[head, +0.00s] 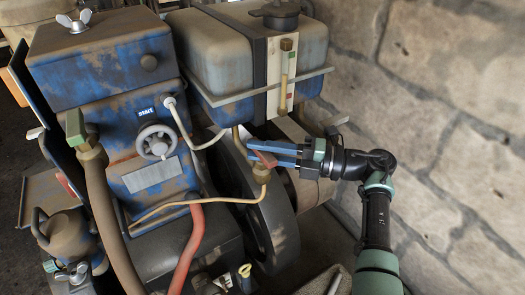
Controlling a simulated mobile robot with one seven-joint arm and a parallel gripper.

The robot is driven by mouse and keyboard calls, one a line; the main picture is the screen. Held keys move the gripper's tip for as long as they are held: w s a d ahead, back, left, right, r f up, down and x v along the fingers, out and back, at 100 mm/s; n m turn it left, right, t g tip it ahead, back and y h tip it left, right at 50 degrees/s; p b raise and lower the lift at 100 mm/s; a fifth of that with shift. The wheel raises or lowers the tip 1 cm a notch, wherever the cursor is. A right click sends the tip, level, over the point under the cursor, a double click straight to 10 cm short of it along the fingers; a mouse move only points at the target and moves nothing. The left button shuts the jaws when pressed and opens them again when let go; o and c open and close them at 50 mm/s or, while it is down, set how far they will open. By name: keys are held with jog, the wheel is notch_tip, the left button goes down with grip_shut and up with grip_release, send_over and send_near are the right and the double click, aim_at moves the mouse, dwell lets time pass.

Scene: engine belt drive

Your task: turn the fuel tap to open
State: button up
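The fuel tap is below the grey-blue fuel tank (250,62), on the pipe in front of the black flywheel. Its red lever (265,159) sits over a brass body (262,175) and slants down to the right. My gripper (268,153) reaches in from the right with its blue fingers at the red lever. The lever shows between or right against the fingertips, and the fingers hide part of it. I cannot tell whether the fingers press on it.
The blue engine block (105,70) with a small handwheel (157,142) stands left. A black flywheel (270,215) lies behind and below the tap. A thin fuel pipe (190,203) and red hose (190,245) run nearby. A stone wall (450,60) is at right.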

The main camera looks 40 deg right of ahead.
jog(key=o, duration=0.3)
jog(key=shift+o, duration=0.2)
jog(key=shift+f, duration=0.1)
jog(key=b+v, duration=0.4)
jog(key=v, duration=0.9)
